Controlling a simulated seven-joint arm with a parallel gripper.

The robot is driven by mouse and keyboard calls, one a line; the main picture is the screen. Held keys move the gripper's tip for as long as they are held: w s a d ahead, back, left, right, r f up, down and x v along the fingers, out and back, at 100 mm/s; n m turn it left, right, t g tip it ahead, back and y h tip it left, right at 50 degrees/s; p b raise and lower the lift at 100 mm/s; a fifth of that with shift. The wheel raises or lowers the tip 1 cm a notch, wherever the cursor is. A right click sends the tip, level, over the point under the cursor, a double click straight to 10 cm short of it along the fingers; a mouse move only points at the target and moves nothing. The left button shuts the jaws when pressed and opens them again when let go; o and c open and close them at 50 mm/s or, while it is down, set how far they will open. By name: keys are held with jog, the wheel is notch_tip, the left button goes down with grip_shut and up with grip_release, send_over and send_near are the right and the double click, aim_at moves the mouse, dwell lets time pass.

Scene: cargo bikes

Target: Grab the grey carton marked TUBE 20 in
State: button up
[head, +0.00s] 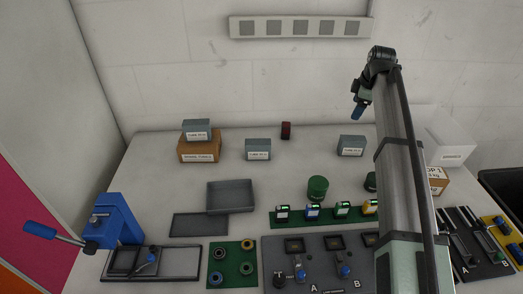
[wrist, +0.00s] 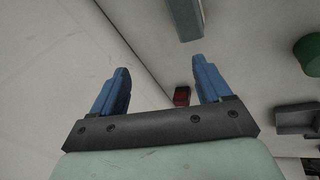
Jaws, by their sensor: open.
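Three grey cartons with white labels show in the head view, and their print is too small to tell which reads TUBE 20 in. One grey carton (head: 197,126) lies on a brown box at the back left. A second grey carton (head: 258,145) stands on the table at centre left. A third grey carton (head: 351,141) stands at the back right. In the wrist view a grey carton (wrist: 185,18), apparently the right one, is cut by the top edge. My gripper (head: 358,112) is open and empty, above the back of the table; its blue fingers (wrist: 160,78) are apart.
The brown box (head: 199,152) bears the left carton. A dark red cylinder (head: 286,130) stands between the other two cartons. A green canister (head: 317,189), a grey tray (head: 231,208) and a blue clamp (head: 118,218) stand nearer. The wall is close behind the table.

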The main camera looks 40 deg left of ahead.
jog(key=s+a+f+n+g+h, duration=0.1)
jog(key=s+a+f+n+g, duration=0.1)
jog(key=s+a, duration=1.15)
jog(key=n+h, duration=0.1)
jog(key=h, duration=0.1)
send_near(258, 150)
notch_tip(258, 150, up, 2)
jog(key=w+a, duration=0.2)
jog(key=shift+f, duration=0.35)
notch_tip(258, 150, down, 8)
jog(key=shift+r, duration=0.1)
jog(key=shift+d+f, duration=0.2)
jog(key=shift+f, duration=1.1)
jog(key=shift+d+f, duration=0.2)
jog(key=shift+f, duration=1.15)
jog(key=shift+c, duration=0.2)
jog(key=c, duration=1.1)
